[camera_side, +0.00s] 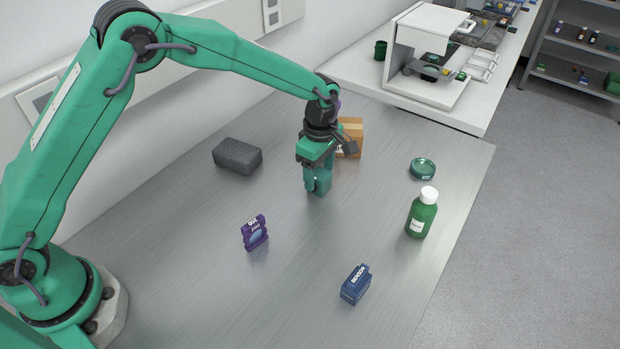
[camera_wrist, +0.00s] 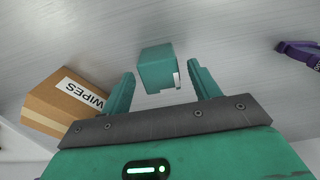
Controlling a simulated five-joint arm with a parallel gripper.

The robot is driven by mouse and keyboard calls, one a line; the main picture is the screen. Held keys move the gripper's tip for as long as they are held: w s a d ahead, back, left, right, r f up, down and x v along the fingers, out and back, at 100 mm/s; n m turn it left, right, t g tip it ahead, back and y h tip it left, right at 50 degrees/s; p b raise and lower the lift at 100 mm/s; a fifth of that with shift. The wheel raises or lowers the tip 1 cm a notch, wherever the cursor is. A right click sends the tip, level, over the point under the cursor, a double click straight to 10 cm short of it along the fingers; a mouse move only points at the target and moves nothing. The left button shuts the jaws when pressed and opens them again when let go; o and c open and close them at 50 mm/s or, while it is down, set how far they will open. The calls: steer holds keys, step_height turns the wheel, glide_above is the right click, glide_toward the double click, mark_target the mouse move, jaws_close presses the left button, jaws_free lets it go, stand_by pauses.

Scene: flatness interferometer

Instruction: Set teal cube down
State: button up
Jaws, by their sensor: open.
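The teal cube (camera_wrist: 157,68) sits between the two fingers of my gripper (camera_wrist: 161,74) in the wrist view. The fingers are spread, with a visible gap on each side of the cube. A small white and dark patch shows on the cube's right side. In the side view my gripper (camera_side: 317,180) points down, low over the metal table near its middle. There the cube blends with the similarly coloured fingers, so I cannot separate it clearly. Its underside is hidden, but it appears to be at the table surface.
A cardboard wipes box (camera_side: 350,137) stands close behind my gripper; it also shows in the wrist view (camera_wrist: 62,103). A dark grey block (camera_side: 237,156), purple item (camera_side: 254,232), blue sensor box (camera_side: 355,284), green bottle (camera_side: 421,213) and teal round dish (camera_side: 422,169) stand apart around it.

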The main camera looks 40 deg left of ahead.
mark_target(319, 173)
step_height(319, 173, up, 10)
steer(key=shift+f, duration=0.25)
stand_by(0.5)
steer(key=shift+r, duration=0.1)
steer(key=s+a+r+m+t, duration=0.3)
steer(key=s+a+r+m, duration=0.6)
steer(key=s+a+r, duration=0.3)
steer(key=s+a+m+t, duration=0.2)
steer(key=s+a+m, duration=0.3)
steer(key=s, duration=1.2)
steer(key=m, duration=0.4)
steer(key=shift+s+a+t, duration=0.15)
steer(key=shift+t, duration=0.15)
